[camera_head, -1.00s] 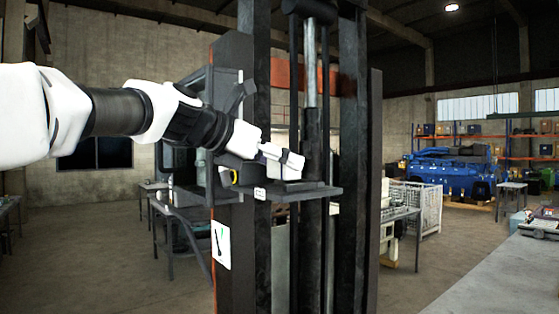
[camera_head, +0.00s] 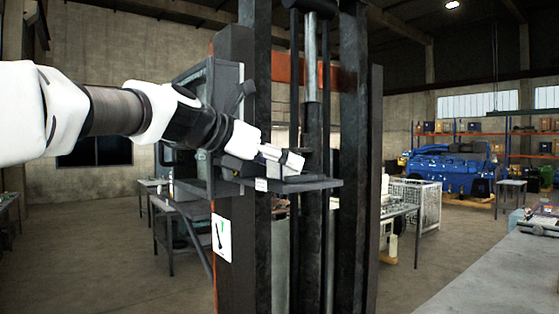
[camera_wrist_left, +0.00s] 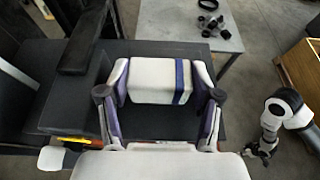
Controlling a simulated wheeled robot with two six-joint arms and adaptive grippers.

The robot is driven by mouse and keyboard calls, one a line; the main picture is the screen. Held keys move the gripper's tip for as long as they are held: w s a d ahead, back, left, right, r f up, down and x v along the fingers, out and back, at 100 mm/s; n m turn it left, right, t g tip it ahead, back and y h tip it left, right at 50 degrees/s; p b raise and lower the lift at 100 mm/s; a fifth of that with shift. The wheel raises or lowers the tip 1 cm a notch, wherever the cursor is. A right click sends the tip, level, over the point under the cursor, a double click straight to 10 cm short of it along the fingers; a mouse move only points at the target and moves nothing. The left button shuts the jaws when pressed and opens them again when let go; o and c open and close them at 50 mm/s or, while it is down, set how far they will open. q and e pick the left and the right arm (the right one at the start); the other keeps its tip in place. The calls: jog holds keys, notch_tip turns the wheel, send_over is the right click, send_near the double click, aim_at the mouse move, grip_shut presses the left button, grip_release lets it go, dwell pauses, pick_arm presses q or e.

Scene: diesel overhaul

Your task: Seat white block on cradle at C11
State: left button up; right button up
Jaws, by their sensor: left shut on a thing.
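My left gripper (camera_head: 276,152) is shut on the white block (camera_head: 292,162) at the dark shelf (camera_head: 318,185) on the tall press-like frame. In the left wrist view, the white block (camera_wrist_left: 160,80) has a blue stripe near its right end and lies crosswise between both fingers of the left gripper (camera_wrist_left: 160,98). A dark flat surface (camera_wrist_left: 150,122) lies under it. I cannot tell whether the block touches this surface, or make out the cradle's shape. A small white label (camera_head: 261,184) on the shelf edge is unreadable. My right gripper (camera_wrist_left: 258,150) is apart at the right.
Dark upright posts (camera_head: 353,150) stand close around the shelf. A grey table (camera_wrist_left: 190,22) with several dark round parts lies beyond the block in the wrist view. A blue engine (camera_head: 450,168) and a wire cage (camera_head: 420,200) stand farther back.

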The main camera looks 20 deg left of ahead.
pick_arm(q)
jog(key=o, duration=1.1)
jog(key=shift+o, duration=0.2)
jog(key=shift+d, duration=0.25)
jog(key=shift+a, duration=0.1)
